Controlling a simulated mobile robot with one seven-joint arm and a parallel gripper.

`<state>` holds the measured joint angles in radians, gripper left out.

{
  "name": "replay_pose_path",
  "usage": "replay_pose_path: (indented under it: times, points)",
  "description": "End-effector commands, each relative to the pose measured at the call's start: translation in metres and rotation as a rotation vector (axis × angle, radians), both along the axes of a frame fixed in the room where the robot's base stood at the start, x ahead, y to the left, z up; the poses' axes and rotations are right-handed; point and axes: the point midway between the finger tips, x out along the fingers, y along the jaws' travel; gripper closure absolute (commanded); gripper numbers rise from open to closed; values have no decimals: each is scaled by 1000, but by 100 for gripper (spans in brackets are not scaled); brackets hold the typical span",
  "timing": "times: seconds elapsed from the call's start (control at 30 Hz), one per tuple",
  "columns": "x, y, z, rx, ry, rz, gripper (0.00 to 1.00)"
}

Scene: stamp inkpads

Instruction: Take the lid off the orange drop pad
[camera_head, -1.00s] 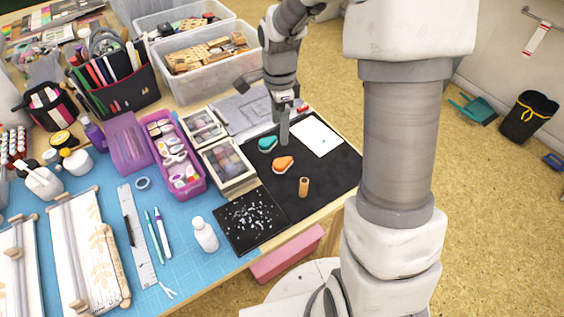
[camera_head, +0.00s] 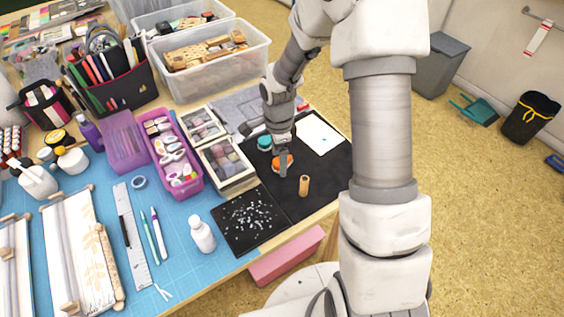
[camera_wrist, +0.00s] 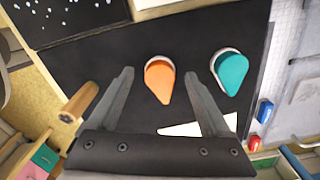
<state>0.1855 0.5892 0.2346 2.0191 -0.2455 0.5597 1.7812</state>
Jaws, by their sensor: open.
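The orange drop pad (camera_wrist: 159,83) lies on the black mat, teardrop-shaped with an orange lid and a pale rim at its round end. In the head view the orange drop pad (camera_head: 279,164) is partly covered by my gripper (camera_head: 284,165). In the wrist view my gripper (camera_wrist: 155,82) is open and empty, with one finger to each side of the pad. I cannot tell whether the fingers are down at the pad's height. The teal drop pad (camera_wrist: 232,73) lies to the right of the right finger; it also shows in the head view (camera_head: 264,143).
A wooden cylinder (camera_head: 304,186) stands on the black mat (camera_head: 330,170), close to the orange pad; it appears left of the left finger (camera_wrist: 79,103). A white card (camera_head: 320,134) lies behind. A compartment box (camera_head: 228,167) stands left of the pads.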

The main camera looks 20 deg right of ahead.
Motion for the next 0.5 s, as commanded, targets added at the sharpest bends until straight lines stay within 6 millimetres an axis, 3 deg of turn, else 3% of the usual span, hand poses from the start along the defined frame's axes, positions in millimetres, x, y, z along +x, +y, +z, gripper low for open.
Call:
replay_pose_path:
  times: [0.17, 0.2, 0.5]
  points:
    - [0, 0, 0, 0, 0, 0, 18]
    - [0, 0, 0, 0, 0, 0, 21]
    - [0, 0, 0, 0, 0, 0, 75]
